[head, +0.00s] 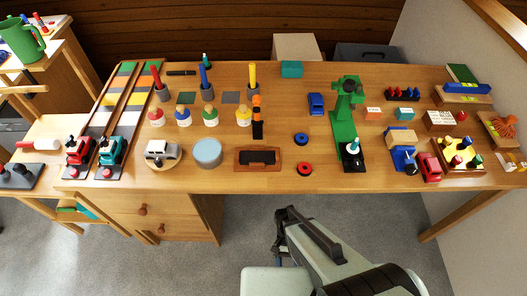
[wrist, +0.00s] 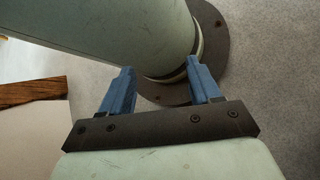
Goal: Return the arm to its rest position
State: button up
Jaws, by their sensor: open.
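My gripper (wrist: 160,66) is open, with its two blue fingers apart and nothing between them in the wrist view. In the head view my gripper (head: 281,260) is low in front of the table, close to my own arm links and partly hidden by them. It is over the grey floor, apart from everything on the table. In the wrist view, a pale green part of my own body with a dark round flange lies just beyond the fingers.
The grey carpet (head: 240,225) before the table is clear around my arm.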

jog(key=w+d+n+t+y, duration=0.1)
jog(key=d+n+t, duration=0.2)
jog(key=d, duration=0.5)
jog(key=shift+w+r+n, duration=0.4)
